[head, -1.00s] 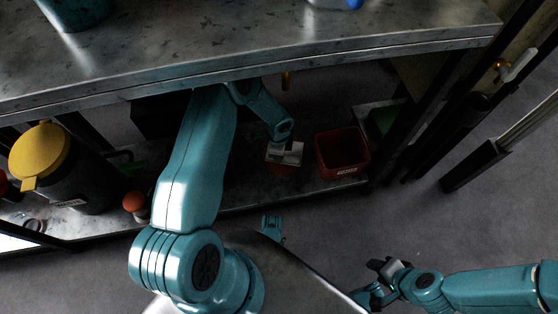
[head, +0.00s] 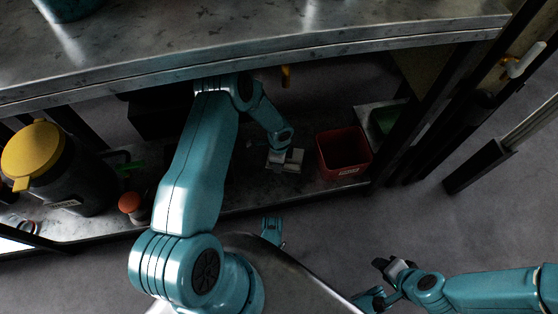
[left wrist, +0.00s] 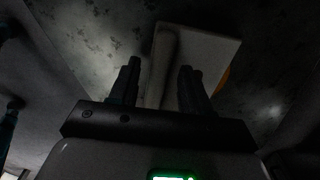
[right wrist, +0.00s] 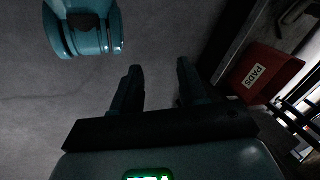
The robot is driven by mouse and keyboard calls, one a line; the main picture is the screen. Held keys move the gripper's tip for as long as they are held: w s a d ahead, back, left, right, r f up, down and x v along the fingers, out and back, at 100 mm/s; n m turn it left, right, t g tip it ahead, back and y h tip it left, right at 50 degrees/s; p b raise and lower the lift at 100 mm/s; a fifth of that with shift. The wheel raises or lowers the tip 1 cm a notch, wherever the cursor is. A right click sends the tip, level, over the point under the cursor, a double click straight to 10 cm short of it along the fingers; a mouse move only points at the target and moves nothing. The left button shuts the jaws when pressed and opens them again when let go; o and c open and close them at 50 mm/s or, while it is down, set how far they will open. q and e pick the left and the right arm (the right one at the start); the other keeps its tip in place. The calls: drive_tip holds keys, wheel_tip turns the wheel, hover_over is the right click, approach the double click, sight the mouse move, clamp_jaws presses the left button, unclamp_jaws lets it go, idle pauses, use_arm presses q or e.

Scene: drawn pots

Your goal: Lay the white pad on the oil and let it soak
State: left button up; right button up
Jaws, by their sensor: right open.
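My left gripper (head: 280,158) reaches under the bench, low over the dark lower shelf. In the left wrist view its fingers (left wrist: 158,75) stand apart, one on each side of a raised ridge on the white pad (left wrist: 205,60). The pad lies flat below them; its white also shows in the head view (head: 294,158). A small orange patch (left wrist: 223,80) shows at the pad's right edge, possibly the oil; the rest is hidden. My right gripper (head: 384,265) is open and empty, over the floor in front of the shelf (right wrist: 157,85).
A red bin (head: 343,152) stands right of the left gripper; its label reads PADS in the right wrist view (right wrist: 262,72). A green container (head: 386,120) stands behind it. A yellow-lidded dark container (head: 38,155) and an orange-topped item (head: 131,203) stand left. The bench top (head: 250,50) overhangs.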

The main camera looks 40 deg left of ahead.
use_arm(q)
drive_tip(key=shift+r+p, duration=0.3)
drive_tip(key=shift+r, duration=0.05)
wheel_tip(320, 180, up, 6)
drive_tip(key=p, duration=0.3)
drive_tip(key=shift+r, duration=0.55)
use_arm(e)
drive_tip(key=shift+g, duration=0.5)
drive_tip(key=s+r, duration=0.2)
drive_tip(key=r, duration=0.1)
drive_tip(key=shift+s+a+r, duration=0.25)
drive_tip(key=shift+s+r, duration=0.15)
